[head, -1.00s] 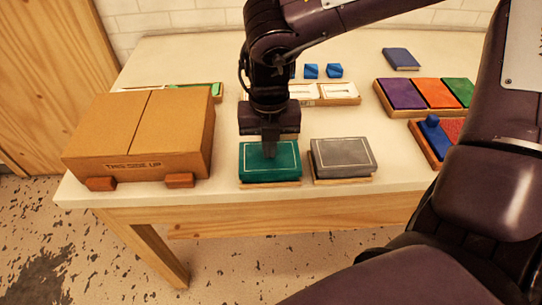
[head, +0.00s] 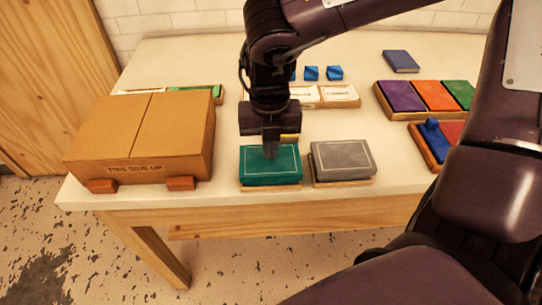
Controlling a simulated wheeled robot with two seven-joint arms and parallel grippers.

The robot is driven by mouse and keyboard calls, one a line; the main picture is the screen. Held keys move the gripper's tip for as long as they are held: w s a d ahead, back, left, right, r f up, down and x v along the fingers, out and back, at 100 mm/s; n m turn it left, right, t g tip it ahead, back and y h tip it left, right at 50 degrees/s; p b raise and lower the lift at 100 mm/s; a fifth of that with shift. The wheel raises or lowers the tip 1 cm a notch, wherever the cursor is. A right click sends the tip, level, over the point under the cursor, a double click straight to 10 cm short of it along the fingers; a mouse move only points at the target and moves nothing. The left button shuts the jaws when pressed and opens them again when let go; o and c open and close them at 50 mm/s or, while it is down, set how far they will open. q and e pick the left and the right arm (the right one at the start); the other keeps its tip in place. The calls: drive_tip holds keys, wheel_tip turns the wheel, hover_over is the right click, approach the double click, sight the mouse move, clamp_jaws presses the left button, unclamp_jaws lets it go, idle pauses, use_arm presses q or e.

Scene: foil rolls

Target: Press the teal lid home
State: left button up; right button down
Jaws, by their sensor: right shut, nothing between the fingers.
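The teal lid (head: 270,168) lies on a light wooden base (head: 271,188) near the front edge of the table. A strip of the base shows below the lid's front edge. My right gripper (head: 270,154) points down over the rear half of the lid, with its fingers shut and nothing held. Its fingertips are at or just above the lid's top; I cannot tell whether they touch. My left gripper is not in view.
A grey-lidded box (head: 342,160) stands close to the right of the teal lid. A large cardboard box (head: 140,138) stands to the left. Colored pads in a tray (head: 425,95), a blue book (head: 401,60) and small blue blocks (head: 311,73) lie farther back.

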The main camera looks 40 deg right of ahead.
wheel_tip(320, 180, up, 7)
drive_tip(key=p, duration=0.4)
drive_tip(key=shift+f, duration=0.1)
idle(0.6)
